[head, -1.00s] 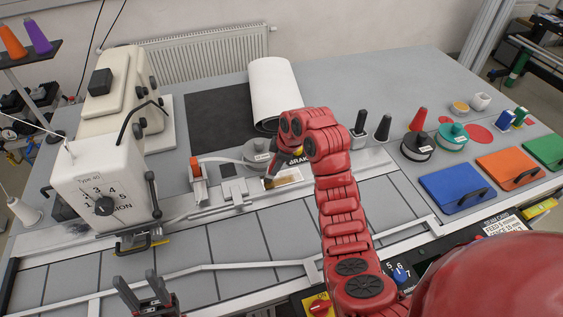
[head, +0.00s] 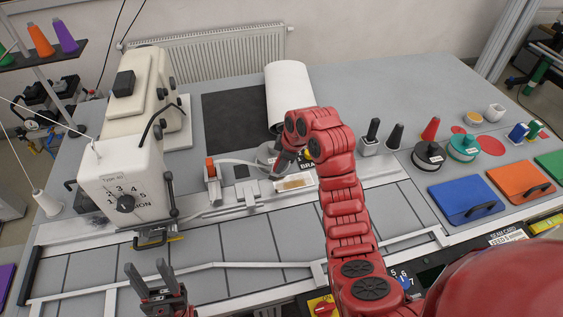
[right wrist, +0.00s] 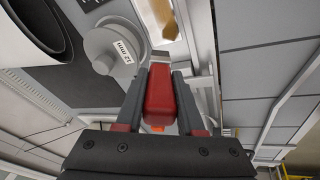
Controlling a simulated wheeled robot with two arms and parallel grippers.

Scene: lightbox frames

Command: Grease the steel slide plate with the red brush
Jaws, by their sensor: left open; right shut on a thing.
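The steel slide plate (head: 296,182) lies in the rail on the table in the head view, with a brownish film on its surface. A tan-gold patch of it shows at the top of the right wrist view (right wrist: 165,18). My right gripper (head: 284,160) is above the plate's left part, partly hidden by my arm. In the right wrist view it is shut on the red brush (right wrist: 160,98), whose head points toward the plate. Whether the bristles touch the plate I cannot tell. My left gripper (head: 147,272) is open and empty at the bottom left, over the table's front.
The cream sewing machine (head: 125,185) stands to the left. A round grey disc (right wrist: 108,50) sits close behind the plate, with a white roll (head: 290,92) beyond it. Small cones, discs and coloured boxes, including a blue one (head: 462,200), fill the right side.

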